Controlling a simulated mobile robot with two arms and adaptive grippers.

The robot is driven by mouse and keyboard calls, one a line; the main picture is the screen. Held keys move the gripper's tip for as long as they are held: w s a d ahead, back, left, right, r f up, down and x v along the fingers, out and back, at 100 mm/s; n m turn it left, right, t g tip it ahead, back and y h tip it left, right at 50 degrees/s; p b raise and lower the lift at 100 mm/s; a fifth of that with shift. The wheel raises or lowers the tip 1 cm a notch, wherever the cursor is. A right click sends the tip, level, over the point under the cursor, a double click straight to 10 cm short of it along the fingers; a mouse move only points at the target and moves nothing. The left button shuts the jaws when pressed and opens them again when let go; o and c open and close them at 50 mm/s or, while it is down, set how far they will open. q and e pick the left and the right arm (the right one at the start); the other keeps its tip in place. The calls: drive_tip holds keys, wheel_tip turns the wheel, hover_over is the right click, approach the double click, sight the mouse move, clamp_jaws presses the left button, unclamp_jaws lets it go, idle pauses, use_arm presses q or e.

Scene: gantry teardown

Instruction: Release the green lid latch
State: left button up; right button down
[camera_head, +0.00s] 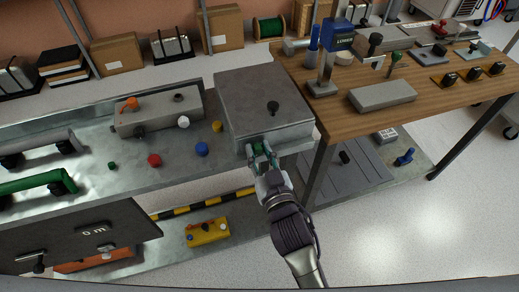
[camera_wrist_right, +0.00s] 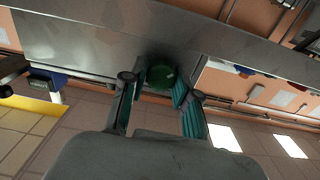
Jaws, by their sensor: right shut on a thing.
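The green lid latch (camera_head: 257,147) is on the box's front face, partly hidden by my fingers. In the right wrist view the latch shows as a round dark green knob (camera_wrist_right: 160,75) between the fingertips. My right gripper (camera_head: 261,152) reaches up from the front and is shut on the latch; its fingers also show in the right wrist view (camera_wrist_right: 158,92). The lid looks closed. My left gripper is not in view.
On the metal bench left of the box are a blue knob (camera_head: 202,149), a red knob (camera_head: 154,160), a yellow knob (camera_head: 217,126) and a grey block (camera_head: 160,117). A wooden table (camera_head: 335,120) with tools stands close on the right. A yellow case (camera_head: 208,232) lies below.

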drive_tip(key=n+p, duration=0.1)
drive_tip(key=n, duration=0.3)
drive_tip(key=shift+r+p, duration=0.1)
drive_tip(key=shift+p, duration=0.25)
drive_tip(key=shift+a+n+p, duration=0.15)
drive_tip(key=shift+n+p, duration=0.3)
drive_tip(key=shift+n, duration=2.25)
drive_tip(key=c, duration=0.9)
unclamp_jaws()
drive_tip(key=shift+o, duration=0.2)
drive_tip(key=shift+s+f, duration=0.1)
drive_tip(key=shift+f, duration=0.1)
drive_tip(key=v, duration=0.8)
